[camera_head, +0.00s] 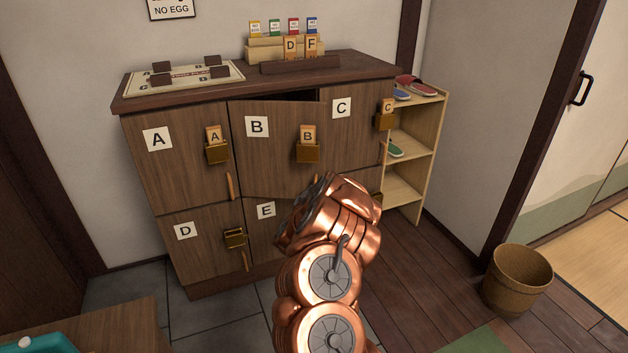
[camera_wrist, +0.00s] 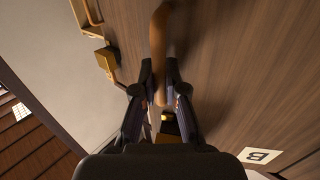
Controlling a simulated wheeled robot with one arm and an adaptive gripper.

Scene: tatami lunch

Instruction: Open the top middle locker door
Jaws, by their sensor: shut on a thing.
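The top middle locker door, marked B (camera_head: 275,165), stands slightly ajar. A dark gap shows along its top, and its right side stands out in front of the cabinet. A brass box with a wooden B tag (camera_head: 308,136) is on the door. My gripper (camera_wrist: 160,85) is shut on the door's wooden handle (camera_wrist: 160,38) in the wrist view. The B label (camera_wrist: 259,155) shows at the lower right there. In the head view, my copper arm hides most of the handle and my fingertips.
Doors A (camera_head: 180,185), C (camera_head: 350,135) and D (camera_head: 205,240) look shut. A small shelf (camera_head: 410,155) with slippers stands right of the cabinet. A basket (camera_head: 516,278) stands on the floor at right. Floor in front of the cabinet looks mostly clear.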

